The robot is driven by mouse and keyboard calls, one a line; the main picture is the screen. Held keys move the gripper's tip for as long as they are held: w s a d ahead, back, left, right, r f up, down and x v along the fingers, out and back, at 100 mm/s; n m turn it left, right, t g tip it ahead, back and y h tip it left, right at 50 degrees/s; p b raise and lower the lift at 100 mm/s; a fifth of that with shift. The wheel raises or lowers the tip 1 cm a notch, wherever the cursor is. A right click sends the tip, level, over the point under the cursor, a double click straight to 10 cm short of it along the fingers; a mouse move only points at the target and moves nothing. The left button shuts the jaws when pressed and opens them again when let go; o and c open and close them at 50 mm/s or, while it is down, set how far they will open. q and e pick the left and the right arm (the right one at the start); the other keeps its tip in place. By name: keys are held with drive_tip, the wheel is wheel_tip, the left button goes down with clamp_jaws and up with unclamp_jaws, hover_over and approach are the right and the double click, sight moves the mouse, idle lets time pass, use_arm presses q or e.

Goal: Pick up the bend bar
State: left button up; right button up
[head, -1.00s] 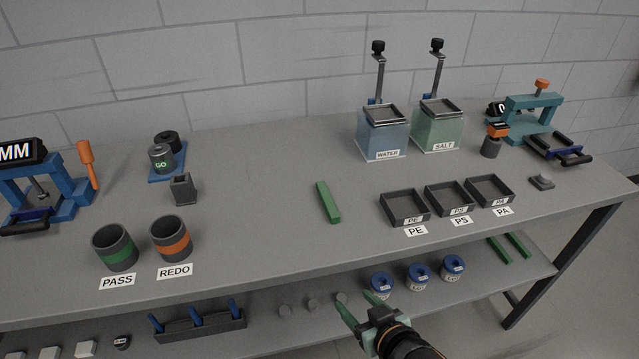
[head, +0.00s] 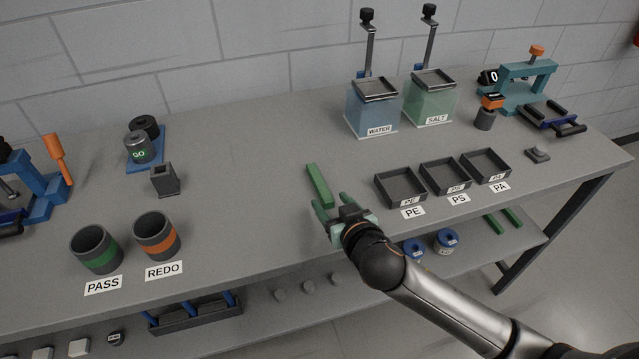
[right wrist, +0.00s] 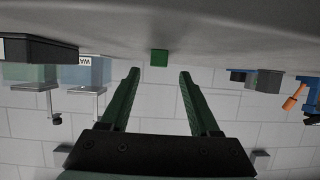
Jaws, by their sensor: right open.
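The bend bar, a green bar (head: 319,186), lies on the bench top left of the black trays. My right gripper (head: 332,202) is open and empty at the near end of the bar, its green fingers pointing towards it. In the right wrist view the bar's square green end (right wrist: 159,57) shows ahead of the gap between the two spread fingers (right wrist: 158,74). I cannot tell whether the fingertips overlap the bar's near end. My left gripper is out of view.
Trays marked PE (head: 401,187), PS (head: 446,176) and PA (head: 485,166) stand to the right. WATER (head: 372,112) and SALT (head: 431,103) tanks stand behind. PASS (head: 97,250) and REDO (head: 157,236) cups are left. Bench around the bar is clear.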

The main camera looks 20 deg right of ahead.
sight(325, 193)
drive_tip(key=x, duration=0.5)
drive_tip(key=shift+d, duration=0.1)
clamp_jaws()
idle(0.4)
